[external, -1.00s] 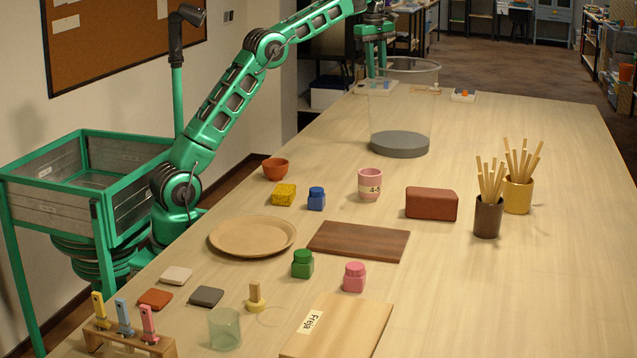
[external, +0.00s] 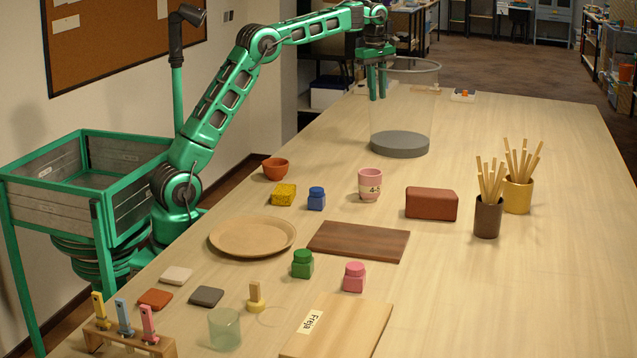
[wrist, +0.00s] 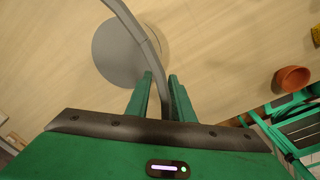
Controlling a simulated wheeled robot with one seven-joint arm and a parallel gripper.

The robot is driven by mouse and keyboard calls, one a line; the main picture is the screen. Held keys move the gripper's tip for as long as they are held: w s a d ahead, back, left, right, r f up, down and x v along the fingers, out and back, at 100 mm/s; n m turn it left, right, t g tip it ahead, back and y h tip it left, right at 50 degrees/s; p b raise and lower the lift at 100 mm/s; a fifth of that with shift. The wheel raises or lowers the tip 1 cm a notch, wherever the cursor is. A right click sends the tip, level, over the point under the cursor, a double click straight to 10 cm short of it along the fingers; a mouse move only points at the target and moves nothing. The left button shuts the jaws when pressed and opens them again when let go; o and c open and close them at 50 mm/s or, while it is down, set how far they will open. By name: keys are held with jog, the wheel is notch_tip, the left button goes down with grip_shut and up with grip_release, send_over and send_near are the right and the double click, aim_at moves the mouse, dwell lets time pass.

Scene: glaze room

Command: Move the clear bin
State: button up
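The clear bin (external: 401,145) is a tall see-through cylinder with a thick grey base and a grey rim. It stands upright on the far part of the table. My gripper (external: 377,98) points down at the left side of its rim, with the fingers reaching below rim height. In the wrist view, the bin's grey base (wrist: 116,52) shows on the table, and its rim passes between the two fingers of my gripper (wrist: 161,76). The fingers are apart with a gap beside the rim. I cannot tell whether either finger touches the wall.
A terracotta bowl (external: 275,168), a pink cup (external: 370,184) and a red-brown block (external: 431,204) stand nearer on the table. Two stick holders (external: 487,217) (external: 517,196) stand to the right. The table between the bin and its right edge is clear.

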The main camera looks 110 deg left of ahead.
grip_shut()
dwell(1.2)
jog(key=d, duration=2)
dwell(0.4)
jog(key=shift+c, duration=1.3)
grip_release()
jog(key=o, duration=0.5)
jog(key=shift+r, duration=0.1)
